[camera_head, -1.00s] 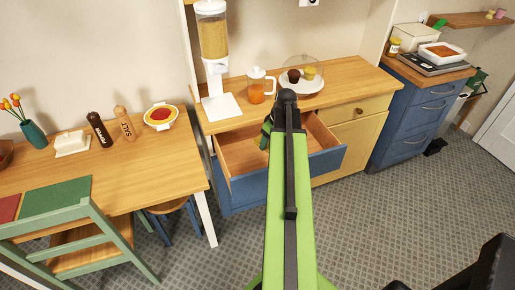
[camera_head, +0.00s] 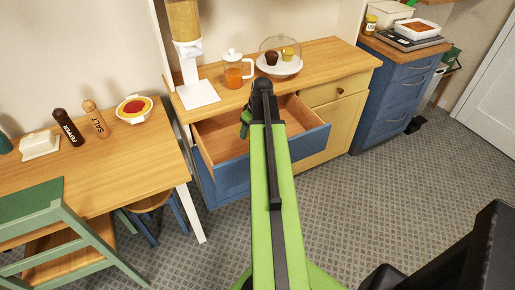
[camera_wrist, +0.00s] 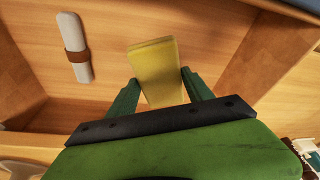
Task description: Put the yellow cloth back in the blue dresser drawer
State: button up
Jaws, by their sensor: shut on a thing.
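The blue dresser drawer (camera_head: 308,143) is pulled open in the head view, its wooden inside partly hidden by my arm. My gripper (camera_wrist: 160,76) is shut on the yellow cloth (camera_wrist: 156,58), a folded block shape between its two green fingers in the wrist view. The cloth is over the drawer's wooden floor (camera_wrist: 105,100); I cannot tell whether it touches the floor. In the head view my gripper (camera_head: 245,125) is over the drawer's inside and the cloth is hidden.
A white roll with a brown band (camera_wrist: 75,48) lies in the drawer. On the dresser top stand a dispenser (camera_head: 185,30), an orange-filled jug (camera_head: 234,74) and a domed cake plate (camera_head: 279,66). A table (camera_head: 130,165) and green chair (camera_head: 50,225) stand left.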

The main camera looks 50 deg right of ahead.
notch_tip(320, 180, down, 10)
jog(key=b, duration=1)
jog(key=shift+f, duration=0.1)
jog(key=shift+r, duration=0.25)
jog(key=shift+f, duration=0.15)
jog(key=o, duration=1.2)
jog(key=p+v, duration=1.2)
jog(key=shift+r, duration=0.3)
jog(key=shift+f, duration=0.15)
